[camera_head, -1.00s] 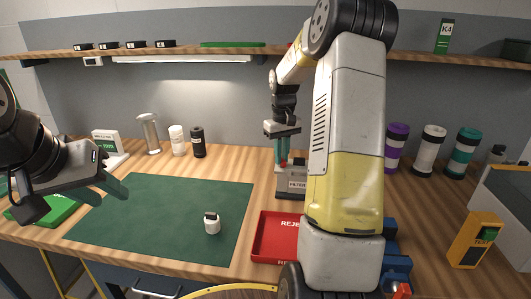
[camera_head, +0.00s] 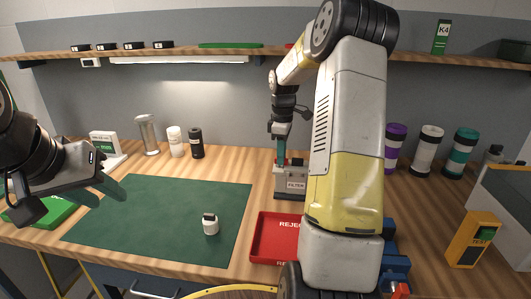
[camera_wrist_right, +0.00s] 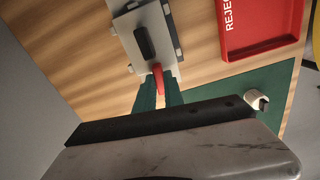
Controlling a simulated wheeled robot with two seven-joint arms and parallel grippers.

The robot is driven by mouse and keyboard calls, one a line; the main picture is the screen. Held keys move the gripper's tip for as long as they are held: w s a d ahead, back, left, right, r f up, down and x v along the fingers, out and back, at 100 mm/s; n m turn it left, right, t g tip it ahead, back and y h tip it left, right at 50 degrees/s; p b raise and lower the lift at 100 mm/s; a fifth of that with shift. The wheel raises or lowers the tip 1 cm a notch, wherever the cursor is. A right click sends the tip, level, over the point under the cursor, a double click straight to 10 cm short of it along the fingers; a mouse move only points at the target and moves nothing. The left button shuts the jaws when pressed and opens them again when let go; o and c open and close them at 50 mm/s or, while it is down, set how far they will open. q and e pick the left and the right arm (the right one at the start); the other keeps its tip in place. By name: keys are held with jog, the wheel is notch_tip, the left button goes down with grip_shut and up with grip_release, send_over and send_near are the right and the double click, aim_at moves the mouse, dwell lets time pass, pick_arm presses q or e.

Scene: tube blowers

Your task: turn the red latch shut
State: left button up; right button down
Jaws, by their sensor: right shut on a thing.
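The red latch (camera_wrist_right: 158,77) sits at the near edge of a grey filter box (camera_wrist_right: 125,28), beside a black bar (camera_wrist_right: 145,42). The filter box (camera_head: 289,185), with a "FILTER" label, stands on the bench in the head view, partly behind my right arm. My right gripper (camera_wrist_right: 159,86) has its teal fingers shut on the red latch, one on each side. In the head view my right gripper (camera_head: 282,156) reaches down onto the top of the box. The latch is mostly hidden there. My left gripper (camera_head: 113,192) is open and empty above the left edge of the green mat.
A red reject tray (camera_head: 262,240) lies just in front of the filter box. A small white jar with a black top (camera_head: 210,225) stands on the green mat (camera_head: 150,215). Several canisters and a yellow test device (camera_head: 470,240) stand at the right. The mat's middle is clear.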

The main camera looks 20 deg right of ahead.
jog(key=shift+w+n, duration=0.1)
jog(key=shift+n, duration=0.5)
jog(key=shift+r, duration=0.1)
jog(key=c, duration=1.4)
grip_release()
jog(key=shift+c, duration=0.2)
jog(key=shift+r, duration=3.85)
